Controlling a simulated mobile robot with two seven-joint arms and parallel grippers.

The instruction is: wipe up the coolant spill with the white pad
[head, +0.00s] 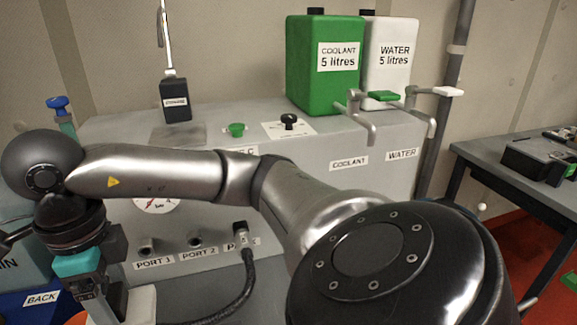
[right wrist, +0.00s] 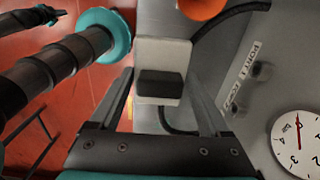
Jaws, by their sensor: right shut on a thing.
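My right arm reaches across the head view from the lower right to the lower left. My right gripper (head: 100,292) points down there, in front of the grey cabinet. In the right wrist view its fingers are closed on the white pad (right wrist: 163,52) by a dark grip block. The pad is beyond the fingertips, beside the cabinet front. I cannot tell whether it touches a surface. No coolant spill can be made out in either view; the arm hides part of the area. My left gripper is not recognisable in these views.
The grey cabinet (head: 345,180) carries a green coolant canister (head: 322,85), a white water canister (head: 390,80) and protruding taps. A dark hose (head: 235,295) bends from a front port. A blue container (head: 42,305) stands at the lower left, a bench (head: 500,150) at the right.

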